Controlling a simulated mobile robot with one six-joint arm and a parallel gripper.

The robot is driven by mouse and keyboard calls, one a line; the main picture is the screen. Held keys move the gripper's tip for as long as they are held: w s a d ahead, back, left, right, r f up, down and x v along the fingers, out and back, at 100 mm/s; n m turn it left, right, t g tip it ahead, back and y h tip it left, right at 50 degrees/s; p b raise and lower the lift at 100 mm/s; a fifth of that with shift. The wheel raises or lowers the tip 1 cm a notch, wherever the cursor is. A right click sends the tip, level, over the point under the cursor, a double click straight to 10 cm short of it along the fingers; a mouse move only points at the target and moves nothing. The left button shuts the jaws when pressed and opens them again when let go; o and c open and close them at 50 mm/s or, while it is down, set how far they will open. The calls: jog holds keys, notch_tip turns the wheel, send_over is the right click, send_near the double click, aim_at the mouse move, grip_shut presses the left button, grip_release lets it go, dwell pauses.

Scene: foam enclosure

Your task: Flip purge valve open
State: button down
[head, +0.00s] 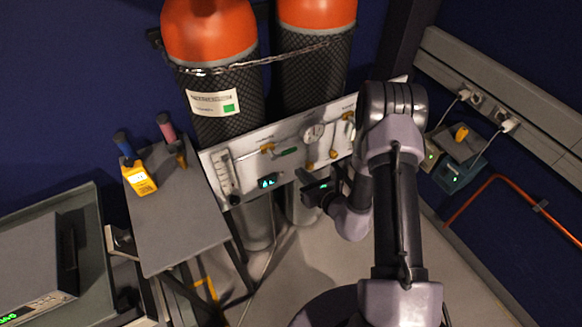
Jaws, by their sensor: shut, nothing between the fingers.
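A pale valve panel (245,165) is mounted in front of two gas cylinders. It carries a small green lever (288,151) beside a brass-coloured fitting (267,148), a round gauge (314,133) and more brass fittings (333,154) to the right. The labels are too small to read, so I cannot tell which valve is the purge valve. My gripper (306,177) is shut and empty, in front of the panel's lower middle, below and right of the green lever. It looks apart from the lever. My arm hides the panel's right part.
Two orange-topped cylinders (208,35) stand behind the panel, held by a chain. A grey side table (180,225) at left holds a yellow meter (139,178) and two handled tools. Boxes (458,168) sit at right by the wall sockets. Some floor below the panel is clear.

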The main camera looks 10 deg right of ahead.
jog(key=v, duration=0.5)
jog(key=shift+p, duration=0.3)
jog(key=shift+w, duration=0.1)
jog(key=s+a+r+n+g+y, duration=0.3)
jog(key=a+r+n+g+y, duration=0.15)
jog(key=a+r+n, duration=0.5)
jog(key=s+a+r+n+g+y, duration=0.35)
jog(key=a+r+y, duration=0.2)
jog(key=r, duration=0.65)
jog(key=s+d+r+n+g+h+b, duration=0.1)
jog(key=s+r+n+g+h, duration=0.1)
jog(key=s+n+h, duration=0.35)
jog(key=s+r+n+g+h+b, duration=0.1)
jog(key=s+r+n+g+h, duration=0.1)
jog(key=s+n, duration=0.65)
jog(key=s+d+r+n+t+h, duration=0.1)
jog(key=d+r+t+h, duration=0.3)
jog(key=d, duration=0.4)
jog(key=shift+s+d+n+h, duration=0.35)
jog(key=shift+s+h, duration=0.3)
jog(key=shift+s, duration=0.15)
